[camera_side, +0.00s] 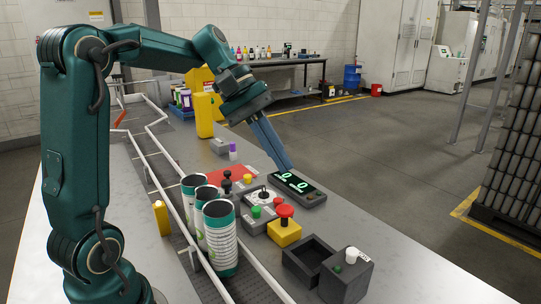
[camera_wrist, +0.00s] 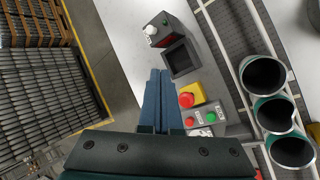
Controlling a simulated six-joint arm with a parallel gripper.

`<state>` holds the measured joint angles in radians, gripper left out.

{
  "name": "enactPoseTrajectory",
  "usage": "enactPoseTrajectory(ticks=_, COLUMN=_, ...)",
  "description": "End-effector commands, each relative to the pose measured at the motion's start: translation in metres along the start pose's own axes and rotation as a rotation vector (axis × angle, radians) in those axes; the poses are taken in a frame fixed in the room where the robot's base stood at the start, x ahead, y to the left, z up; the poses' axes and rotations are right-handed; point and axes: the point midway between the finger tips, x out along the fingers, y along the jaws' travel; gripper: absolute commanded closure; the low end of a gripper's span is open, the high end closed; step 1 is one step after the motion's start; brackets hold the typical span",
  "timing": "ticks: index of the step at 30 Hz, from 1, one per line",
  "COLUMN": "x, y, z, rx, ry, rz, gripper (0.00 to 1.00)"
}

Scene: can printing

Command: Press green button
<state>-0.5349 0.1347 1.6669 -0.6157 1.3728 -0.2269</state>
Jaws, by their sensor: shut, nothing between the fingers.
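A green button (camera_side: 256,211) sits on a small grey box beside a red button (camera_side: 278,201), near the middle of the bench. The same green button shows in the wrist view (camera_wrist: 211,117), right of the fingers. Another small green button (camera_side: 337,269) is on a dark grey box (camera_side: 346,284) with a white knob, at the front. My gripper (camera_side: 289,167) is shut and empty. Its blue fingers point down, above the far end of the digit display (camera_side: 298,186), behind and right of the green button box. In the wrist view the fingertips (camera_wrist: 160,72) are together.
A yellow box (camera_side: 284,233) with a red mushroom button (camera_side: 285,211) stands in front of the green button box. A dark open tray (camera_side: 309,260) is nearer. Several open cans (camera_side: 220,238) stand left on the conveyor. A black-knobbed lever (camera_side: 227,175) stands behind.

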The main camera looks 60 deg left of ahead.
Motion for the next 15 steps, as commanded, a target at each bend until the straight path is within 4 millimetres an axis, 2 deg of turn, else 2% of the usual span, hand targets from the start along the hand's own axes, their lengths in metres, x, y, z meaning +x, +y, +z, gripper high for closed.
enactPoseTrajectory(ticks=1, x=-0.001, y=-0.003, z=-0.017, rx=-0.060, ry=-0.013, rz=0.023, gripper=1.00)
enactPoseTrajectory(ticks=3, x=-0.003, y=-0.008, z=-0.038, rx=-0.133, ry=-0.030, rz=0.058, gripper=1.00)
enactPoseTrajectory(ticks=9, x=-0.006, y=-0.035, z=-0.093, rx=-0.318, ry=-0.059, rz=0.148, gripper=1.00)
enactPoseTrajectory(ticks=12, x=-0.006, y=-0.053, z=-0.113, rx=-0.390, ry=-0.063, rz=0.176, gripper=1.00)
enactPoseTrajectory(ticks=15, x=-0.004, y=-0.071, z=-0.125, rx=-0.447, ry=-0.068, rz=0.186, gripper=1.00)
